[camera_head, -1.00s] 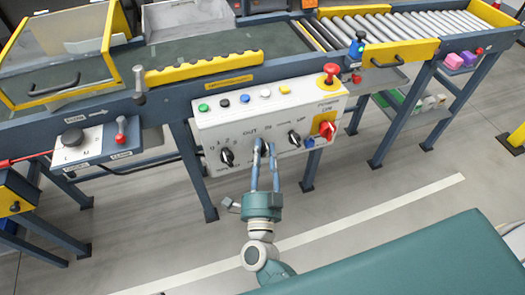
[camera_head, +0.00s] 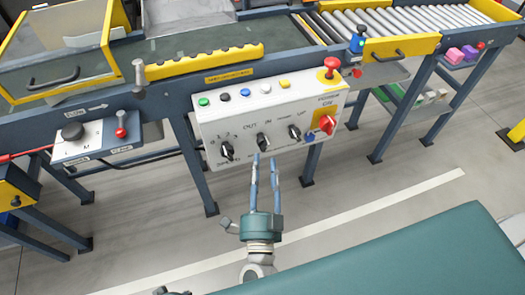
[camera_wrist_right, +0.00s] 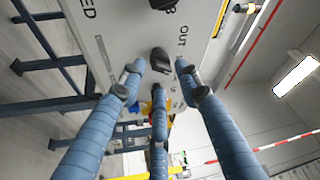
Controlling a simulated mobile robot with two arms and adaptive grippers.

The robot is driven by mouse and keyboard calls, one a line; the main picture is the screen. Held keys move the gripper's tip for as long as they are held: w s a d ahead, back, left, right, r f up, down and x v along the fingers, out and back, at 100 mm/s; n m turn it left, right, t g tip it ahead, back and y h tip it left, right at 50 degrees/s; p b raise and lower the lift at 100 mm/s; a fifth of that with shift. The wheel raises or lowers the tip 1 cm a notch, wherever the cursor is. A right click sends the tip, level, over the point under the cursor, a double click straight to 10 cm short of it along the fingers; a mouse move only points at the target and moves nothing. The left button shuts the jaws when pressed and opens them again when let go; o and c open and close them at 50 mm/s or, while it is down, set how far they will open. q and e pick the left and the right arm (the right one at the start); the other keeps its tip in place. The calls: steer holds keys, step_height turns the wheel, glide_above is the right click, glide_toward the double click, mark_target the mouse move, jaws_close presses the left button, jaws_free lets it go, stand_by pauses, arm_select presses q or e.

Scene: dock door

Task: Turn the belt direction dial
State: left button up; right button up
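The belt direction dial (camera_head: 263,142) is the black middle knob on the white control panel (camera_head: 205,130), below the words OUT and IN. Which word it points at is too small to tell. My right gripper (camera_head: 265,157) is just in front of and below this dial, its blue fingers apart and empty. In the right wrist view the dial (camera_wrist_right: 160,60) shows between and beyond the spread fingertips (camera_wrist_right: 158,72), seemingly clear of them.
Left of the dial is a speed knob (camera_head: 227,150); right is another black knob (camera_head: 294,133) and a red power switch (camera_head: 327,124). A red mushroom button (camera_head: 331,64) and several coloured buttons line the panel top.

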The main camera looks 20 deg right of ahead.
steer(key=v, duration=0.5)
steer(key=shift+s+a, duration=0.1)
steer(key=shift+s, duration=0.2)
